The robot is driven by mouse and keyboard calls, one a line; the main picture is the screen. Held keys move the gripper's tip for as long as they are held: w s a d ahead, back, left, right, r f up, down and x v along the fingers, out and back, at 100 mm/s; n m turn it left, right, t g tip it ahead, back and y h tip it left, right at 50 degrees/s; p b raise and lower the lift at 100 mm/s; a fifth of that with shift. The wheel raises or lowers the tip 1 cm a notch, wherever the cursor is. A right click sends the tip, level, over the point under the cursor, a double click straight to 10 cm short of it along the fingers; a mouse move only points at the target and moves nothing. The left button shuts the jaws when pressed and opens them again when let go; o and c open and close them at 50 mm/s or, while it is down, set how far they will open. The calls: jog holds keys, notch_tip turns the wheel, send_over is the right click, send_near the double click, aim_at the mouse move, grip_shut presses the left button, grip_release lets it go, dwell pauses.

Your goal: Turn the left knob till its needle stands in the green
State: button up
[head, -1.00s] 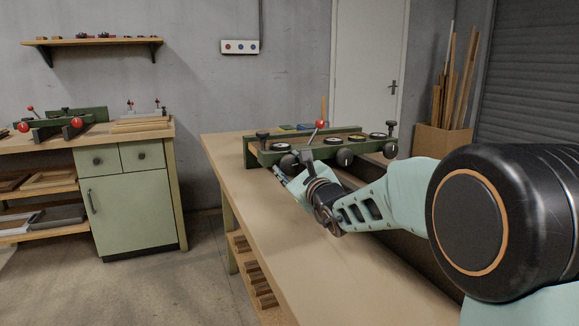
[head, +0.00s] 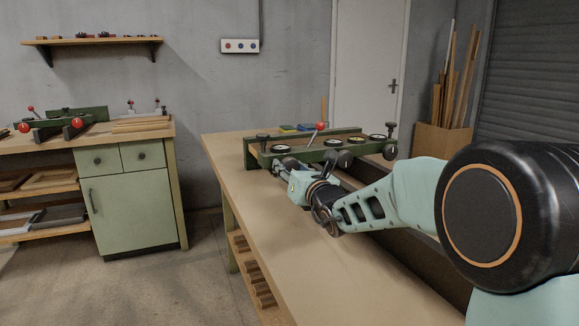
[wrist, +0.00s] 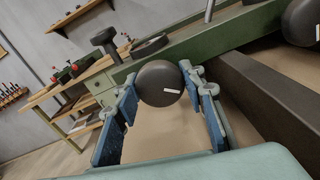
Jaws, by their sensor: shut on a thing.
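The green press (head: 252,153) stands on the long bench, with knobs along its front rail. The left knob (wrist: 160,84) is round and black with a white index mark. It sits between my gripper's two fingers (wrist: 158,76) in the wrist view, and my gripper is shut on it. In the head view my gripper (head: 283,167) is at the left part of the front rail and largely hides this knob. A dark round dial (wrist: 150,47) lies on the rail behind the knob, seen nearly edge-on. I cannot make out its needle or green band.
Another black knob (wrist: 301,22) is to the right on the rail. A red-tipped lever (head: 320,126) stands up mid-press. A black clamp handle (wrist: 104,39) rises left of the held knob. The bench top (head: 262,225) is clear in front.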

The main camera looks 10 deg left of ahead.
jog(key=shift+m, duration=0.3)
jog(key=o, duration=1.2)
jog(key=shift+s+d, duration=0.1)
jog(key=v, duration=1.1)
jog(key=shift+s+d, duration=0.25)
jog(key=shift+s, duration=0.05)
